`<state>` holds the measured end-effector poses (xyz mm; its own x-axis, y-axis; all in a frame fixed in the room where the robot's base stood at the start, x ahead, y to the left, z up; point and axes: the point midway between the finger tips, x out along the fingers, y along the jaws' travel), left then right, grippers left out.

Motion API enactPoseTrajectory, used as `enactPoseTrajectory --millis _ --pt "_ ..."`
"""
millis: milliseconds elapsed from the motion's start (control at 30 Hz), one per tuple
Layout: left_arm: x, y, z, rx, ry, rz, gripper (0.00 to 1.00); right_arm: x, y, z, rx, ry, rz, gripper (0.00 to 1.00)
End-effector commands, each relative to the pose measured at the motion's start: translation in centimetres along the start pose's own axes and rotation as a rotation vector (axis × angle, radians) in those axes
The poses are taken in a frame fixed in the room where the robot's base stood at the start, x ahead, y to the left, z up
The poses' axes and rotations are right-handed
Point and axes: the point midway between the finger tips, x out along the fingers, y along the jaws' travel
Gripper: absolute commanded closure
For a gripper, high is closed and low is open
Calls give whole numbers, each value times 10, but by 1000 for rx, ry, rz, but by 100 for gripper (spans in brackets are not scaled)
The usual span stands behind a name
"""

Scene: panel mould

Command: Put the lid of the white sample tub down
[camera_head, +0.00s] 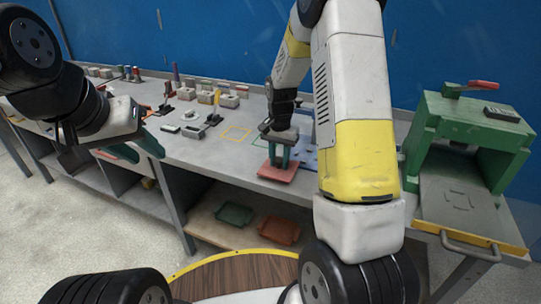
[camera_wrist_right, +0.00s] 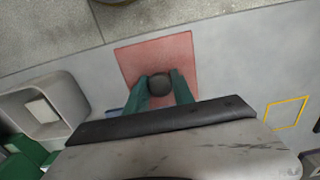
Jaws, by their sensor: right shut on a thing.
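My right gripper (camera_head: 279,160) points down over a flat reddish square (camera_head: 278,173) near the bench's front edge. In the right wrist view its green fingers (camera_wrist_right: 160,88) are shut on a dark round knob (camera_wrist_right: 159,84), seen over the middle of the reddish square (camera_wrist_right: 130,62). I cannot tell whether knob and square are one piece, or whether the square touches the bench. A pale grey, rounded, open box shape (camera_wrist_right: 72,92) is at the left of the wrist view; I cannot tell if it is the tub. My left gripper (camera_head: 135,152) is open and empty, in front of the bench.
The bench (camera_head: 205,150) carries several small blocks and parts at the back left. A yellow square outline (camera_head: 236,132) is marked left of my right gripper. A green press-like frame (camera_head: 470,120) stands at right. Red (camera_head: 279,230) and green (camera_head: 235,214) trays lie on the shelf below.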

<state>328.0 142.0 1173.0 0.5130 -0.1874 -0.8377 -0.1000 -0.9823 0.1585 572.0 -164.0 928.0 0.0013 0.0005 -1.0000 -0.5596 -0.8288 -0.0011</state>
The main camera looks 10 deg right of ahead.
Motion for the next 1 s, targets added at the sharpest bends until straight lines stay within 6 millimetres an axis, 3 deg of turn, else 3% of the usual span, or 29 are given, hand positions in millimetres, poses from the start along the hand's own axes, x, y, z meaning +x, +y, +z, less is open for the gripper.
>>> enactPoseTrajectory --millis 200,533,567,667,1000 --pt "0 0 0 0 0 0 64 28 1 1 0 -3 2 100" --pt "0 0 0 0 0 0 64 31 1 1 0 -2 2 100" --pt "0 0 0 0 0 0 64 31 1 1 0 -2 2 69" --pt "0 0 0 0 0 0 64 31 1 1 0 -1 1 49" --pt "0 0 0 0 0 0 64 29 1 1 0 -1 1 49"
